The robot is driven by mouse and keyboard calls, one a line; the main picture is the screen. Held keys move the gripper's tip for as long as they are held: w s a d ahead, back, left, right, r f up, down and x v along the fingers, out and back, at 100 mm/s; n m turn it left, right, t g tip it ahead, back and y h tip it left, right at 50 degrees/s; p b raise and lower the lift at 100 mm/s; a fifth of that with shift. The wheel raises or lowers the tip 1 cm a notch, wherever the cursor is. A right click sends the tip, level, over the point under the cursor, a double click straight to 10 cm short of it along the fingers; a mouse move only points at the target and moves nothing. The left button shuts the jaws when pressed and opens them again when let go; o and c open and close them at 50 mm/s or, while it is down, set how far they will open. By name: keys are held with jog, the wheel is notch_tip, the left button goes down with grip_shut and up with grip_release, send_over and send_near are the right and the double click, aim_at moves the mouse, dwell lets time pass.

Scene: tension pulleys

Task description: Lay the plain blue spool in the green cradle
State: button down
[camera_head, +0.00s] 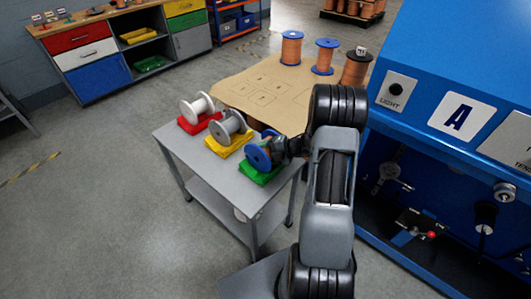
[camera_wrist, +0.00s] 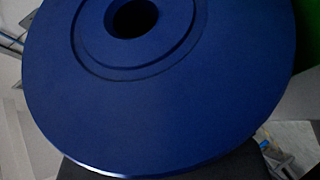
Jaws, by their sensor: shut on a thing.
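The plain blue spool (camera_head: 257,157) is at the front right end of a small grey table, directly at the green cradle (camera_head: 258,176). My gripper (camera_head: 277,148) reaches it from the right and is shut on it. In the wrist view the spool's blue flange (camera_wrist: 160,110) fills most of the picture, with its dark centre hole at the top. A patch of green (camera_wrist: 308,85) shows at the right edge. The spool hides much of the cradle, and I cannot tell whether it rests in it or hangs just above.
On the same grey table (camera_head: 240,189), a white spool (camera_head: 197,107) sits on a red cradle (camera_head: 199,124) and a grey spool (camera_head: 231,125) on a yellow cradle (camera_head: 229,148). A brown board (camera_head: 235,88) with copper spools lies behind. A blue machine (camera_head: 455,60) stands close on the right.

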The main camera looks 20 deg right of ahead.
jog(key=shift+r, duration=0.15)
jog(key=shift+c, duration=1.4)
grip_release()
jog(key=shift+o, duration=0.9)
jog(key=shift+f, duration=0.2)
jog(key=p+v, duration=0.2)
jog(key=v, duration=1.2)
notch_tip(320, 180, up, 9)
jog(key=p, duration=0.7)
